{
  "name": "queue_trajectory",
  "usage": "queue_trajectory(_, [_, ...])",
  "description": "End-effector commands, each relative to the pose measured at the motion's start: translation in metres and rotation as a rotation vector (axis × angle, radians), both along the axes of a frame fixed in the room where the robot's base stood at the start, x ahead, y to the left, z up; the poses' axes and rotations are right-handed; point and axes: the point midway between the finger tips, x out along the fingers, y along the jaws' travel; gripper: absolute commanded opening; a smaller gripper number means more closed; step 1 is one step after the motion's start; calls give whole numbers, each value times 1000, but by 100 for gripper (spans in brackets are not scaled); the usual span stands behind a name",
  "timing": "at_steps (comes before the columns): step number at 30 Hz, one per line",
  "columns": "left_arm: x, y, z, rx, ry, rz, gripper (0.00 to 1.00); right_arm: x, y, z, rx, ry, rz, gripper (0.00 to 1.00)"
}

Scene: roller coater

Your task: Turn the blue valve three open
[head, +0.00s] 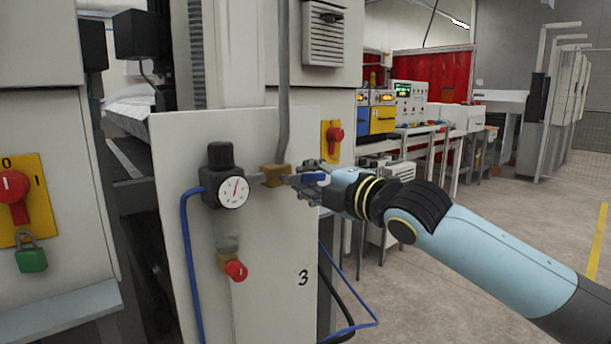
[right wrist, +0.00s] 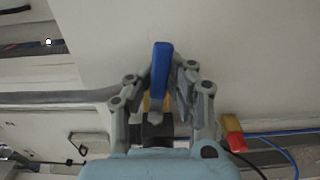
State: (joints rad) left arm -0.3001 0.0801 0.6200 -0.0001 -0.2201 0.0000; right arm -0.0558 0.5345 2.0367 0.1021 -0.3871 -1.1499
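The blue valve handle (head: 306,178) sticks out to the right from a brass valve body (head: 272,175) on the pale panel (head: 170,150), which bears the number 3 (head: 303,278). It lies roughly level, in line with the pipe. My right gripper (head: 318,178) is at the handle, its fingers around it. In the right wrist view the blue handle (right wrist: 161,72) stands between the two fingers of the right gripper (right wrist: 163,84), which are drawn in close on both sides. The fingers hide part of the handle in the head view. My left gripper is out of view.
A pressure gauge (head: 233,192) and a blue hose (head: 188,250) are left of the valve. A red knob (head: 235,270) sits below. A red switch (head: 335,134) on a yellow plate is just behind the gripper. A padlocked red switch (head: 14,190) is far left. Open floor lies right.

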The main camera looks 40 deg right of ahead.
Motion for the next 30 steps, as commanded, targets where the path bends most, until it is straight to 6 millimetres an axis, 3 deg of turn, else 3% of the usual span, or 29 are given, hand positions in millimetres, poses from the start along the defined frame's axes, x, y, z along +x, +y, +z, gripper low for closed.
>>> queue_trajectory(1, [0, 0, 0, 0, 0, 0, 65, 0, 0, 1, 0, -2, 1, 21])
queue_trajectory(6, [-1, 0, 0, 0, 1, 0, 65, 0, 1, 3, 2, -7, 2, 39])
queue_trajectory(16, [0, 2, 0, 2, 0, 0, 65, -4, 0, 4, 2, -10, 3, 39])
queue_trajectory(30, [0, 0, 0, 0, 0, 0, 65, -69, -4, 3, -8, -5, 6, 39])
